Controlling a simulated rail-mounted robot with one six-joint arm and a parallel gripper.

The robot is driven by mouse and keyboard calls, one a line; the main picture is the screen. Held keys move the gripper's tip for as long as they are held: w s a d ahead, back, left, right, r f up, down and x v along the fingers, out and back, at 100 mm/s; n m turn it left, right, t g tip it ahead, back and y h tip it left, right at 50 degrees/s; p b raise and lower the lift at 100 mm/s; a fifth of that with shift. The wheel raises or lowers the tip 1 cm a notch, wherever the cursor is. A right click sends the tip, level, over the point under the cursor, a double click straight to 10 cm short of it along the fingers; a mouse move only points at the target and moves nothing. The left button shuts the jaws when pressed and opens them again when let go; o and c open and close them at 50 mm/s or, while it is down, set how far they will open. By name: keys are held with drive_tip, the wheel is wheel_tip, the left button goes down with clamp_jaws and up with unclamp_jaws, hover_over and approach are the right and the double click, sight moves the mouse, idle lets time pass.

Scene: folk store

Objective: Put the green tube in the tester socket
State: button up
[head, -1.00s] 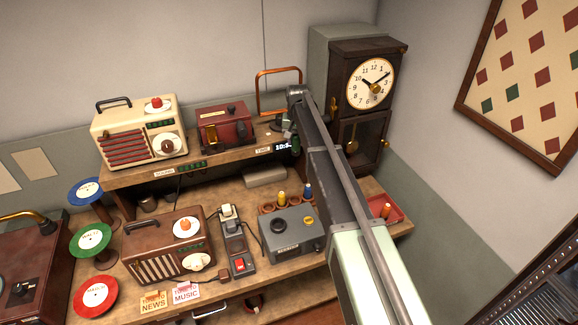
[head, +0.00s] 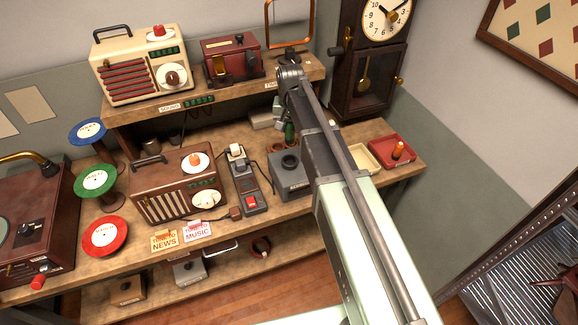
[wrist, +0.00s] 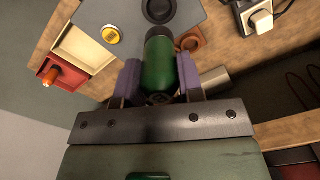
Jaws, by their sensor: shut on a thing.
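My gripper (wrist: 158,84) is shut on the green tube (wrist: 158,66), with one finger on each side of it. In the head view the green tube (head: 289,131) shows just behind the tester, partly covered by my arm. The tester (head: 290,178) is a grey box on the bench with a dark round socket (head: 290,161) on top. In the wrist view the socket (wrist: 158,9) lies just beyond the tube's far end, and a yellow button (wrist: 111,34) is beside it. The tube is apart from the socket in the head view.
A brown tube rack (wrist: 193,39) is close to the held tube. A cream tray (head: 362,159) and a red tray (head: 381,152) with an orange tube (head: 398,150) lie right of the tester. A power strip (head: 246,187) stands left of it. The upper shelf (head: 222,94) overhangs behind.

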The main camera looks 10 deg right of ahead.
wheel_tip(320, 180, down, 12)
drive_tip(key=b, duration=0.9)
drive_tip(key=shift+r, duration=0.2)
drive_tip(key=shift+r+p, duration=0.3)
drive_tip(key=shift+r, duration=0.05)
drive_tip(key=shift+f, duration=0.35)
drive_tip(key=o, duration=0.7)
drive_tip(key=shift+r, duration=0.15)
wheel_tip(320, 180, up, 13)
drive_tip(key=p, duration=1.2)
drive_tip(key=shift+s+f, duration=0.15)
drive_tip(key=shift+f, duration=0.15)
drive_tip(key=s+n, duration=0.4)
drive_tip(key=s, duration=2)
drive_tip(key=f+b, duration=0.6)
drive_tip(key=f, duration=0.1)
drive_tip(key=f+b, duration=0.3)
drive_tip(key=b, duration=0.1)
drive_tip(key=shift+w+f, duration=0.15)
drive_tip(key=shift+w, duration=0.2)
